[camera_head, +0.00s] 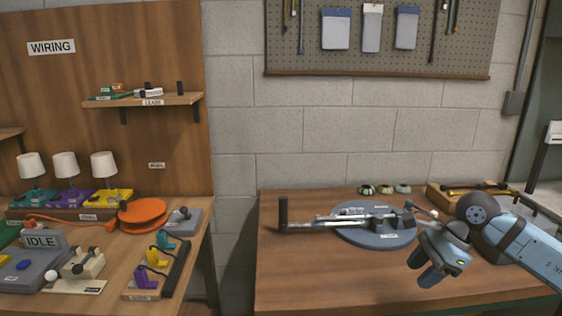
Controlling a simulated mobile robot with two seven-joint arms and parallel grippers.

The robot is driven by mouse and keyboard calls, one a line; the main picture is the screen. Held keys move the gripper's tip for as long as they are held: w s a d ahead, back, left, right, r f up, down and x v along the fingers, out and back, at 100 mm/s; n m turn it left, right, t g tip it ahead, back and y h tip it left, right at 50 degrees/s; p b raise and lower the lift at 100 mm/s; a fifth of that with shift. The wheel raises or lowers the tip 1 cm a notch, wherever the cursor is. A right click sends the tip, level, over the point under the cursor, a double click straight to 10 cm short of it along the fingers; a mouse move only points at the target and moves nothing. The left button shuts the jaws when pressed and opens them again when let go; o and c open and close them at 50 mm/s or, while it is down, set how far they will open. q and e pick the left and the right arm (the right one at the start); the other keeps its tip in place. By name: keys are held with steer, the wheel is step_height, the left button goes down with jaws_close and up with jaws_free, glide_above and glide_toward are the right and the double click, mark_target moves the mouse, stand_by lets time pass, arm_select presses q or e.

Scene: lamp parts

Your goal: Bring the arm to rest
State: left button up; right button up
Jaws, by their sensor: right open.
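My right arm (530,250) comes in from the right edge over the right wooden table (310,285). My right gripper (431,272) is open and empty, its fingers pointing down and to the left above the front part of the table. A jointed metal lamp arm (345,219) lies across a round blue-grey base (380,236) just left of and behind the gripper. They look apart, though the gripper's wrist overlaps the base's right side in this view. My left gripper does not show.
A dark upright post (283,212) stands at the table's left. Small green parts (384,189) sit at the back, and a wooden tray (445,197) holds rods at back right. The left table carries small lamps (65,165) and an orange disc (143,213). A gap separates the tables.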

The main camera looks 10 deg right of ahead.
steer(key=s+a+f+m+t+y, duration=0.2)
steer(key=s+a+m+t+y, duration=0.1)
steer(key=a+m+y, duration=0.6)
steer(key=s+a+f+m+t+y, duration=0.3)
steer(key=a+m+y, duration=0.3)
steer(key=a, duration=0.5)
steer(key=s+f+m+t+h, duration=0.1)
steer(key=s+f+m+h, duration=0.45)
steer(key=m, duration=0.55)
steer(key=s+d+f+m+t+h, duration=0.1)
steer(key=s+f+m+t+h, duration=0.15)
steer(key=f+m+h, duration=0.6)
steer(key=s+f+m+t+h, duration=0.1)
steer(key=s+f+m+h, duration=0.2)
steer(key=s+f+m, duration=0.75)
arm_select(q)
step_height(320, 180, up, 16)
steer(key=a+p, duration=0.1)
steer(key=p, duration=2)
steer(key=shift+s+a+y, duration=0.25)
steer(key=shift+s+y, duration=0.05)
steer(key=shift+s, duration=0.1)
arm_select(e)
steer(key=w+r+m, duration=0.1)
steer(key=r+m, duration=0.1)
steer(key=r, duration=0.6)
steer(key=w+d+r+m+g, duration=0.1)
steer(key=w+r+m, duration=0.1)
steer(key=r, duration=0.7)
steer(key=shift+w, duration=0.3)
